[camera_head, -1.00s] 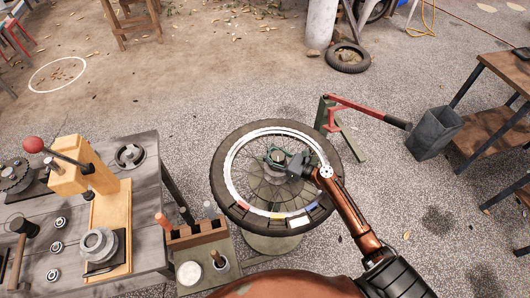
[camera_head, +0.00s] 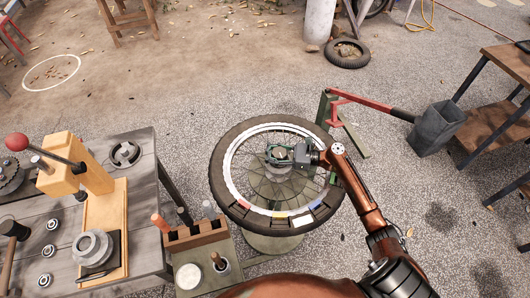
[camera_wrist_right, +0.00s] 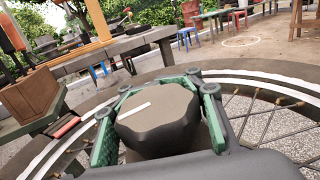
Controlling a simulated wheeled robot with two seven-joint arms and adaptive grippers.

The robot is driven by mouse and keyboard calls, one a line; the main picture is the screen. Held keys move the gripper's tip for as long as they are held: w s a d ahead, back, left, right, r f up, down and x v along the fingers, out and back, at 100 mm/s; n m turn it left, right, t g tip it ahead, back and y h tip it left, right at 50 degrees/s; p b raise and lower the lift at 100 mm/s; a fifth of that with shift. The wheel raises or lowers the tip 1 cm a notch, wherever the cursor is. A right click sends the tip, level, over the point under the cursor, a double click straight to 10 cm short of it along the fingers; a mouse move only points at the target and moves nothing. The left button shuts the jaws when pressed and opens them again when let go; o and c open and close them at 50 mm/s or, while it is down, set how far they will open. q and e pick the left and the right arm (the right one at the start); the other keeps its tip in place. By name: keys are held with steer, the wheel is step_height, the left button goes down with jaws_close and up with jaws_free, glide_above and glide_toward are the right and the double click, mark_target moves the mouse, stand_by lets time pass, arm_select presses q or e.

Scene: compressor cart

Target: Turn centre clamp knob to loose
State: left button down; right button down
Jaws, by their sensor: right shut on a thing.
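The centre clamp knob (camera_wrist_right: 157,121) is dark and faceted, with a pale line across its top. It fills the middle of the right wrist view. My right gripper (camera_wrist_right: 155,118) is shut on it, with green fingers against its left and right sides. In the head view, the right gripper (camera_head: 281,153) is at the hub of a spoked wheel (camera_head: 230,138), and the knob is small and mostly covered there. The wheel lies flat on a round stand. My left gripper is not in view.
A workbench (camera_head: 142,180) with a wooden press stands at the left. A wooden tool holder (camera_head: 197,235) with several handles is close to the wheel's lower left. A green stand (camera_head: 328,112) with a long red lever is just beyond the wheel's upper right. A grey bucket (camera_head: 436,130) stands further right.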

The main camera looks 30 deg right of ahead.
steer(key=shift+s+f, duration=0.2)
steer(key=shift+f, duration=0.15)
steer(key=c, duration=1.8)
jaws_free()
steer(key=shift+s+r, duration=0.1)
steer(key=shift+r, duration=0.05)
steer(key=o, duration=0.5)
steer(key=shift+w+r, duration=0.15)
steer(key=shift+w, duration=0.05)
steer(key=shift+d, duration=0.1)
steer(key=v, duration=1.2)
steer(key=shift+s, duration=0.1)
